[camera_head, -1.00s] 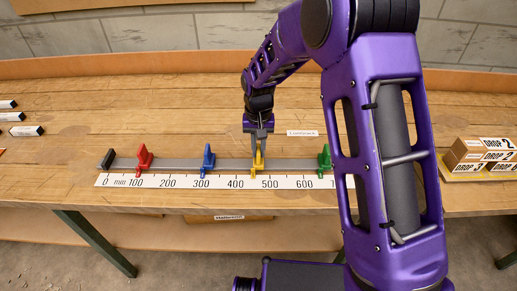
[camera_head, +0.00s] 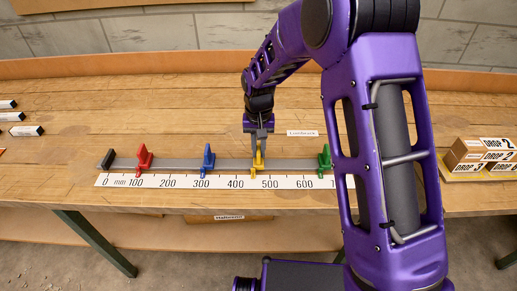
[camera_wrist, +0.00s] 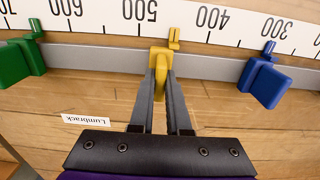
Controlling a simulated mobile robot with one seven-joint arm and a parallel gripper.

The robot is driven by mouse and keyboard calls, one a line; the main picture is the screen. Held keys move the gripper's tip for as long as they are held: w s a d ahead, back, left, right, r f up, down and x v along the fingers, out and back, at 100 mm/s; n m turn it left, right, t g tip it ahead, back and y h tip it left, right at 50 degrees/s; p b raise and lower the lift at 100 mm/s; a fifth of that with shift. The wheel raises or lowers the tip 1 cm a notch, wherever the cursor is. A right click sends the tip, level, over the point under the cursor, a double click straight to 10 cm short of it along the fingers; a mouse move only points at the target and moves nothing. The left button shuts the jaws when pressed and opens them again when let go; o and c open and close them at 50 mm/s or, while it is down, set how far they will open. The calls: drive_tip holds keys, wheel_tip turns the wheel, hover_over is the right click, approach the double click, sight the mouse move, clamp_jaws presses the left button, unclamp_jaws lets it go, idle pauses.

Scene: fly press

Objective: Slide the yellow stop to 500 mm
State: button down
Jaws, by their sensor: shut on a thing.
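The yellow stop (camera_head: 258,163) sits on the grey rail (camera_head: 180,164) behind the white millimetre scale (camera_head: 220,183). In the wrist view the yellow stop (camera_wrist: 160,60) has its pointer between the 400 and 500 marks, roughly midway. My gripper (camera_head: 258,148) comes down on it from above and behind. In the wrist view my gripper's fingers (camera_wrist: 161,80) are shut on the stop's upright part.
A blue stop (camera_head: 207,159) stands on the rail near 300, a red one (camera_head: 144,158) near 100, and a green one (camera_head: 324,160) past 600. A black end block (camera_head: 108,158) closes the left end. The rail beside the yellow stop is clear.

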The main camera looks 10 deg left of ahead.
drive_tip(key=d, duration=0.5)
drive_tip(key=shift+w, duration=0.3)
drive_tip(key=c, duration=0.9)
unclamp_jaws()
wheel_tip(320, 180, up, 18)
drive_tip(key=shift+f+p, duration=0.25)
drive_tip(key=shift+p, duration=0.35)
